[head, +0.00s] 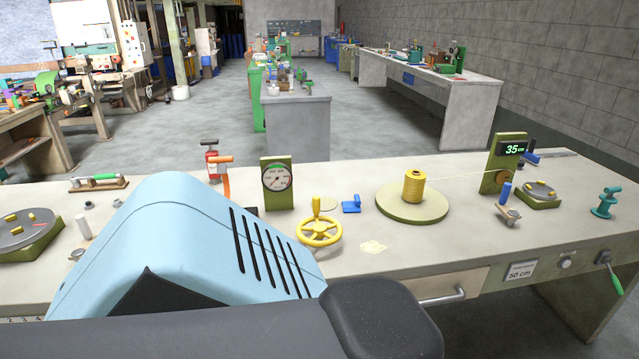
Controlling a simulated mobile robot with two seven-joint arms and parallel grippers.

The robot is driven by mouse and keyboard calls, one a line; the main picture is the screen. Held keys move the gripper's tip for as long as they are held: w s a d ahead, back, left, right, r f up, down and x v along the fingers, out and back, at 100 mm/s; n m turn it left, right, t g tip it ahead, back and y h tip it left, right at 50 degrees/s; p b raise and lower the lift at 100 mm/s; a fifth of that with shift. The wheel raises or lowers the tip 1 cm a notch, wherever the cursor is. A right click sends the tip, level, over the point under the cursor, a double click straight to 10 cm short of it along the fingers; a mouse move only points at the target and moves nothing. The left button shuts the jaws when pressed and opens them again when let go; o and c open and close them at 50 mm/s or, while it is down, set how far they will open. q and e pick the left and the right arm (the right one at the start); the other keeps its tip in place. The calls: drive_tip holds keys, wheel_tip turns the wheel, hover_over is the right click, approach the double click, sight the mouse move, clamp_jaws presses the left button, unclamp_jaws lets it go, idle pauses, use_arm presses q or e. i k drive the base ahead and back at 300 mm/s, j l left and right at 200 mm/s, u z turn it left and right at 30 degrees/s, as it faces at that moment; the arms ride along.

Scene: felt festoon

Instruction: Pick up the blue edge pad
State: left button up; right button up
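A small blue piece (351,204) with a raised back sits on the workbench top, right of the yellow handwheel. It looks like the blue edge pad, though it is too small to be sure. Neither of my grippers shows in the head view. A large light blue slotted housing and a dark grey rounded part fill the lower left and hide part of the bench.
The workbench (445,240) holds a yellow handwheel (320,232), a round gauge (277,178), a yellow spool (413,187) on a round plate and a green display post (496,165). A blue-handled tool (506,195) stands farther right. Bare bench top lies in front of the spool.

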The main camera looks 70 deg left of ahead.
sight(349, 206)
drive_tip(key=u, duration=2)
